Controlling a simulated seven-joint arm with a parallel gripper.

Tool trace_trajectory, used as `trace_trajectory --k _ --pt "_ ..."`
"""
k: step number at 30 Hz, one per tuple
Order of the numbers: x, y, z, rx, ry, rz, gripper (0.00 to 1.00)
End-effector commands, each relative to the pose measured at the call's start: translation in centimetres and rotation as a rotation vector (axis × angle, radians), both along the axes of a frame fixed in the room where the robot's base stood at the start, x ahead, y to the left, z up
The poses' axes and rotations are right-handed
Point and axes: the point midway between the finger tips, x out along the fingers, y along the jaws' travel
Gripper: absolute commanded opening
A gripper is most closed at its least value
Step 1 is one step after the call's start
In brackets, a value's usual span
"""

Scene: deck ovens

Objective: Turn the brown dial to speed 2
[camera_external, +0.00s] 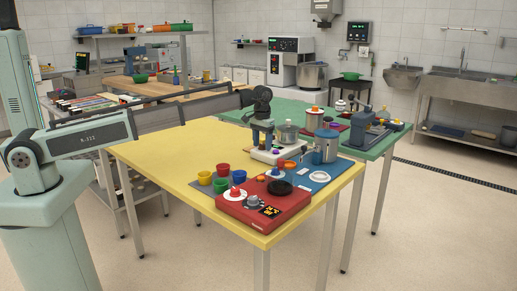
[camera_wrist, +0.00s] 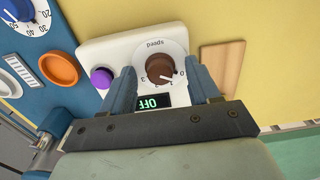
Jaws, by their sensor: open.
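The brown dial (camera_wrist: 158,66) sits on a white panel (camera_wrist: 105,47) in the wrist view, on a pale round plate lettered "speed". The view is turned over, so the marks read upside down. A small display (camera_wrist: 152,102) reads OFF. My gripper (camera_wrist: 161,72) is open, one finger on either side of the dial; contact is unclear. In the external view my gripper (camera_external: 262,135) is over the white-based mixer (camera_external: 262,156); the dial is not discernible there.
A purple button (camera_wrist: 101,78) is left of the dial, beside my left-hand finger. An orange round piece (camera_wrist: 59,69) and a blue numbered dial (camera_wrist: 22,15) lie further left. A wooden block (camera_wrist: 221,66) is at right. The yellow table (camera_external: 165,150) has clear room at left.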

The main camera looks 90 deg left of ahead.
Motion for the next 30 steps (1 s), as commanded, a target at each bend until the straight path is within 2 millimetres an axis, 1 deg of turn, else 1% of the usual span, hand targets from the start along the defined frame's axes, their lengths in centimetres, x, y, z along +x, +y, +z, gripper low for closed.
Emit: trace_trajectory --k 4,5,21,22,30 --pt "0.00 0.00 0.02 0.000 0.000 0.000 0.61" --pt "0.00 0.00 0.02 0.000 0.000 0.000 0.59" --pt "0.01 0.01 0.05 0.000 0.000 0.000 0.07" --pt "0.01 0.01 0.05 0.000 0.000 0.000 0.06" --pt "0.01 0.01 0.06 0.000 0.000 -0.034 0.06"
